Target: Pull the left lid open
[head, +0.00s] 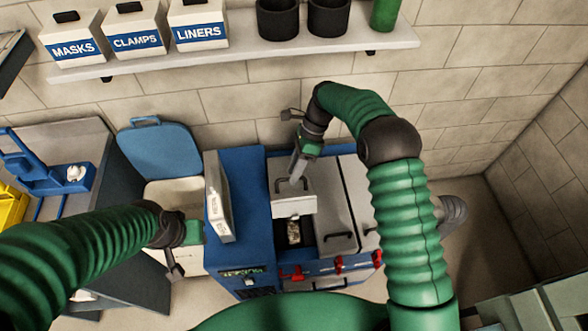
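The left lid (293,206) is a light grey panel on the blue unit, tilted up and partly open. A dark opening below it shows a small pale item (293,232). My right gripper (297,176) reaches down from above, its narrow fingers together at the lid's handle; they appear shut on it, though the contact is small in view. My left gripper (175,268) hangs at the left, over the front of the cream bin and away from the lid; its finger opening is unclear.
Two more grey lids, the middle one (335,212) and the right one (360,195), lie closed beside it. Red clips (293,272) line the unit's front. A cream bin (180,192) with a raised blue lid (160,150) stands left. A shelf (240,52) with labelled boxes runs above.

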